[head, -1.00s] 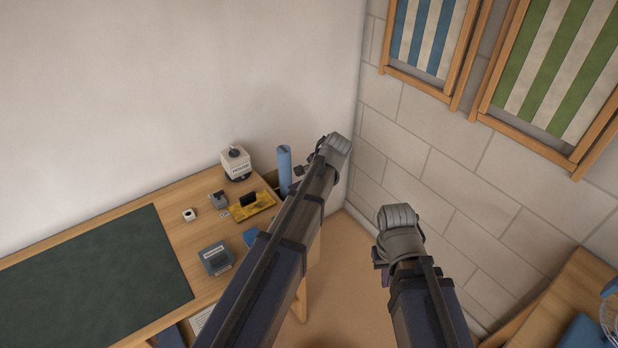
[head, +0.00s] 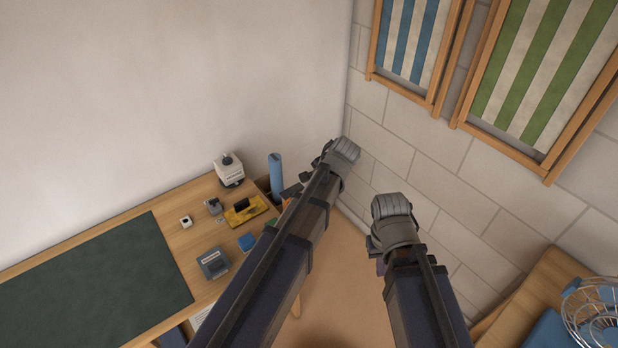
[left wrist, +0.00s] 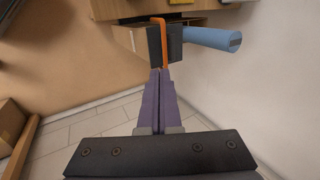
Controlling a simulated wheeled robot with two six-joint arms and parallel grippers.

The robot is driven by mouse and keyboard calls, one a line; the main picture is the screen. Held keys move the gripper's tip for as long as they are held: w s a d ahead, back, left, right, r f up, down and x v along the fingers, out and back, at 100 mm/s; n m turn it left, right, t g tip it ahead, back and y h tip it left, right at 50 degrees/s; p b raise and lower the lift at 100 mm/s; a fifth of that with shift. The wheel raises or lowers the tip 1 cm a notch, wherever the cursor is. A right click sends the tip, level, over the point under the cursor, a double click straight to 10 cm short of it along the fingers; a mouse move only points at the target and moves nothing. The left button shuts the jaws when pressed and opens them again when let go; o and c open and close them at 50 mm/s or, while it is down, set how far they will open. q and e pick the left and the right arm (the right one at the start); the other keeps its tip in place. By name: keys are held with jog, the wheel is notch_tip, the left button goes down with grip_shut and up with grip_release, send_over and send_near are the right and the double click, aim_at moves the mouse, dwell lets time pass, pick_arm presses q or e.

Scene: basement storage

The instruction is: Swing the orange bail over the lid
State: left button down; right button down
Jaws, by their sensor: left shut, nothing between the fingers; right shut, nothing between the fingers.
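The orange bail (left wrist: 158,24) shows in the left wrist view as a thin bent bar, with its top bend against a dark flat piece (left wrist: 172,43). I cannot tell whether that piece is the lid. A small orange patch (head: 287,203), likely the bail, shows beside my left forearm in the head view. My left gripper (left wrist: 160,72) has its purple fingers shut and empty, with the tips just below the bail in the picture; contact is unclear. My right gripper (head: 380,266) is mostly hidden by its arm, shut and empty, away from the bail.
A wooden table (head: 110,240) with a dark green mat (head: 90,285) stands at left. It carries a white device (head: 229,170), a yellow tray (head: 244,211) and a grey box (head: 213,263). A blue cylinder (head: 275,175) stands by the corner. A wire basket (head: 592,315) is at right.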

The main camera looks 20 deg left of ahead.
pick_arm(q)
jog(key=shift+p+v, duration=0.95)
jog(key=shift+v, duration=0.8)
jog(key=shift+s+d+f, duration=0.15)
jog(key=shift+d, duration=0.05)
